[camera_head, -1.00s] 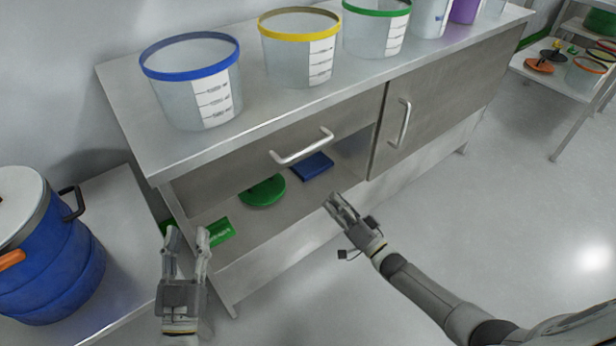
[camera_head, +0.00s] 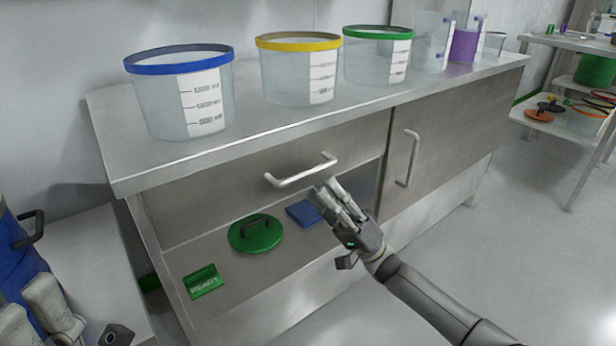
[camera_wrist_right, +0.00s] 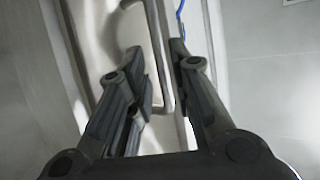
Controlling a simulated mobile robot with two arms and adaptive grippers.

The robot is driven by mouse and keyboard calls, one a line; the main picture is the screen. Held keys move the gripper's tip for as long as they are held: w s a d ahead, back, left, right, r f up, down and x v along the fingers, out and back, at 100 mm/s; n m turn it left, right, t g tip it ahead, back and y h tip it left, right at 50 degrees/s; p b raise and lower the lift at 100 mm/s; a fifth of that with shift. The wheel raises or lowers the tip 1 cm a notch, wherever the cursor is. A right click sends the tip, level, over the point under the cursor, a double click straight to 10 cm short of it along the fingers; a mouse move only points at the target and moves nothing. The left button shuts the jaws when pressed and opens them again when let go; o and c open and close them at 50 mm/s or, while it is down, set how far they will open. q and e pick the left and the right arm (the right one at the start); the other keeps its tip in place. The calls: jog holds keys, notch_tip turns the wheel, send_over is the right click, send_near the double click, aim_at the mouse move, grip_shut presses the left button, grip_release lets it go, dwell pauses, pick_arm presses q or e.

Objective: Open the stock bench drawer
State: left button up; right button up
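The stock bench (camera_head: 285,125) has a steel drawer front (camera_head: 215,190) under its left top. Its bar handle (camera_head: 300,172) sticks out, and the drawer looks shut. My right gripper (camera_head: 328,190) is just below the handle's right end in the head view. Its fingers are apart and empty. In the right wrist view the handle bar (camera_wrist_right: 160,50) shows between the open fingers (camera_wrist_right: 165,85), beyond or near their tips; I cannot tell whether they touch it. My left gripper (camera_head: 35,315) is at the lower left, fingers apart, partly cut off by the frame.
Tubs with blue (camera_head: 185,95), yellow (camera_head: 298,70) and green (camera_head: 377,58) rims stand on the bench. A green lid (camera_head: 255,235), blue block (camera_head: 303,213) and green READY sign (camera_head: 203,281) lie on the shelf below. A cupboard door with upright handle (camera_head: 409,160) is at right.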

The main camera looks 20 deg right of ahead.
aim_at(308, 174)
jog(key=x, duration=0.6)
jog(key=shift+b, duration=0.4)
jog(key=shift+c, duration=0.5)
grip_shut()
